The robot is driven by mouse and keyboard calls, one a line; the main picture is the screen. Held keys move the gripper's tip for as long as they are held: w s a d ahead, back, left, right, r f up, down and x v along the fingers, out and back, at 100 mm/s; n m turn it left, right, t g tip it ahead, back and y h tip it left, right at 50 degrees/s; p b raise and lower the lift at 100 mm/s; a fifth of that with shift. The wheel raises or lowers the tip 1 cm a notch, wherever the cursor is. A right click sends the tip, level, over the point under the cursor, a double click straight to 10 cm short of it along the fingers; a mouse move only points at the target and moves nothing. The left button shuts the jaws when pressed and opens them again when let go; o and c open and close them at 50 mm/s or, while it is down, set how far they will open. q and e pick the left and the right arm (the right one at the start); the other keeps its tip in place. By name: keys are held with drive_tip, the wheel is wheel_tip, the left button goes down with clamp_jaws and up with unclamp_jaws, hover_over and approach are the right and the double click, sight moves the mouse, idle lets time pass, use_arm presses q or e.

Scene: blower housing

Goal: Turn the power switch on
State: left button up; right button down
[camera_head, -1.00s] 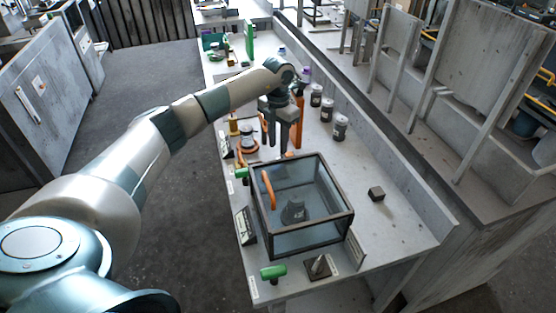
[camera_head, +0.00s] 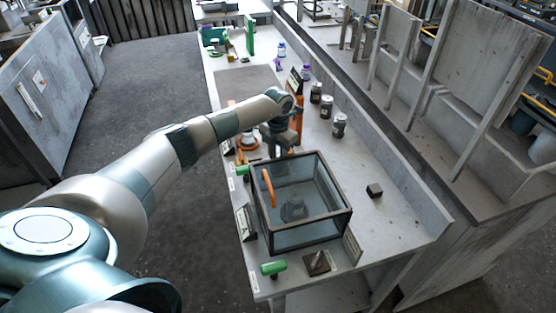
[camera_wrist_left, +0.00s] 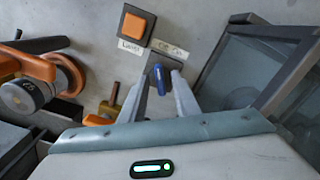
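The power switch (camera_wrist_left: 158,76) shows in the left wrist view as a small blue lever on a dark base, beside a label reading OFF and ON. My left gripper (camera_wrist_left: 163,84) is open, with one finger on each side of the lever; I cannot tell whether either finger touches it. In the head view the left gripper (camera_head: 280,148) is low over the bench, just behind the glass box, and the switch is hidden there. My right gripper is not in view.
A dark-framed glass box (camera_head: 310,232) with an orange handle stands close by; its frame also shows right of the fingers in the wrist view (camera_wrist_left: 262,62). An orange square button (camera_wrist_left: 137,25) is near the switch. An orange-handled device (camera_wrist_left: 35,85) is at left. Several jars (camera_head: 339,126) stand behind.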

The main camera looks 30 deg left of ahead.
use_arm(q)
clamp_jaws()
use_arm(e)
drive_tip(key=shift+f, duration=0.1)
